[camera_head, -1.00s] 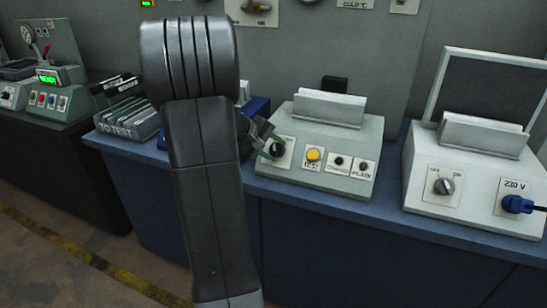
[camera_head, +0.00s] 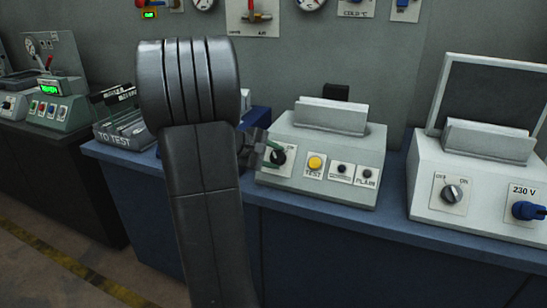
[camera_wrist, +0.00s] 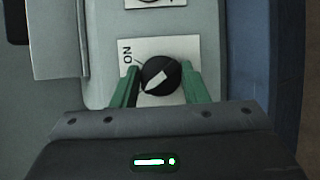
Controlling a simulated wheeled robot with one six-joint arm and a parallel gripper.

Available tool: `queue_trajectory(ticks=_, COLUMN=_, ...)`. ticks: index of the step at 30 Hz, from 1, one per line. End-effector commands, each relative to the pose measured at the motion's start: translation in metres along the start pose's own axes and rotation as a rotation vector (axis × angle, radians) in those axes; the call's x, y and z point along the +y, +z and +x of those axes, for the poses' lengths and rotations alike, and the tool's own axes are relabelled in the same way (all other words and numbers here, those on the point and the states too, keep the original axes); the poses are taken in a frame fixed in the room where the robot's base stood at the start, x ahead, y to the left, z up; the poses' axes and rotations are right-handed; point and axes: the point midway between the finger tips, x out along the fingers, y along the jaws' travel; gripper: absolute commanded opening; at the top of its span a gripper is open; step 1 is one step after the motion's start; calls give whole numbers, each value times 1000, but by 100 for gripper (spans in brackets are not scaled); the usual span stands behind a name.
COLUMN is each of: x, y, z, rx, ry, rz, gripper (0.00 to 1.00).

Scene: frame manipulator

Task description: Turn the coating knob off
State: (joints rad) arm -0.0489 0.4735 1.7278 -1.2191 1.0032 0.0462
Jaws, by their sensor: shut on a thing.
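A round black knob (camera_head: 278,156) with a white pointer sits on a white plate at the left of the middle grey-white box (camera_head: 325,188). In the wrist view the knob (camera_wrist: 160,76) lies between the green fingers of my gripper (camera_wrist: 160,86), one on each side. My gripper (camera_head: 268,150) is shut on the knob. The pointer slants from lower left to upper right in the wrist view. The word "ON" shows on the plate beside it; the rest of the plate's lettering is partly hidden. No coating label is readable.
A yellow TEST button (camera_head: 315,163) and two small black sockets are right of the knob. The right-hand box (camera_head: 470,175) carries another OFF/ON knob (camera_head: 454,193) and a blue 230 V plug (camera_head: 527,210). A TO TEST rack (camera_head: 125,130) stands left, partly behind my arm.

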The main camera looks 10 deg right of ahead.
Motion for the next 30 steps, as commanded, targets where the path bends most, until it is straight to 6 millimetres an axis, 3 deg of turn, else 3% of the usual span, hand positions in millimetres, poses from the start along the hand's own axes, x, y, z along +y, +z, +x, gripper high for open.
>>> queue_trajectory(ticks=4, x=0, y=-1, z=0, rx=2, ry=1, rz=-2, gripper=17)
queue_trajectory(ticks=5, x=0, y=-1, z=0, rx=2, ry=1, rz=-2, gripper=42)
queue_trajectory(ticks=8, x=0, y=-1, z=0, rx=2, ry=1, rz=-2, gripper=62)
queue_trajectory(ticks=20, x=1, y=0, z=-8, rx=1, ry=1, rz=1, gripper=62)
queue_trajectory(ticks=30, x=1, y=-1, z=-78, rx=6, ry=3, rz=0, gripper=62)
